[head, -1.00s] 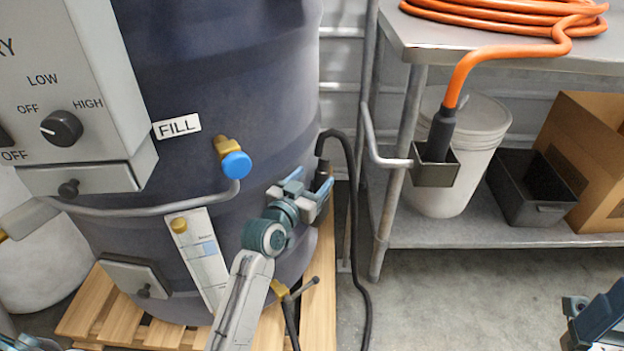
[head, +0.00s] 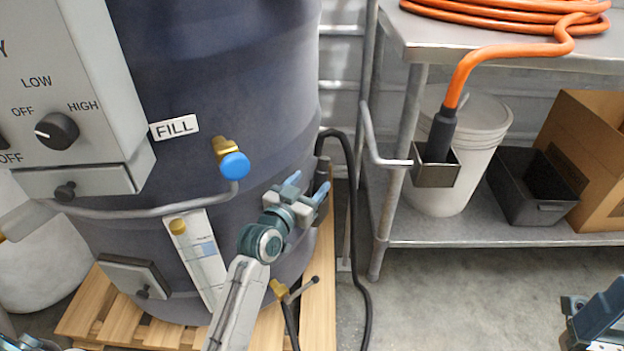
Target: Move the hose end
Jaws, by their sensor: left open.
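A black hose (head: 354,235) arches up beside the dark blue tank (head: 225,75). Its thick dark end (head: 321,171) sits upright at a dark holder on the tank's right side. My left gripper (head: 307,187) is open just in front of this end, its blue fingertips apart; the gripper partly hides the holder. I cannot tell whether a finger touches the end. An orange hose (head: 475,62) hangs from the table, its black end (head: 437,135) standing in a metal holder (head: 436,174). My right gripper (head: 590,318) shows only partly at the bottom right corner; its jaws are unclear.
A blue-knobbed valve (head: 235,165) and a grey pipe (head: 150,210) stick out from the tank. The tank stands on a wooden pallet (head: 322,300). The metal table (head: 480,50) has a bucket (head: 465,165), a black bin (head: 532,190) and a cardboard box on its shelf. The floor (head: 460,300) in front is clear.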

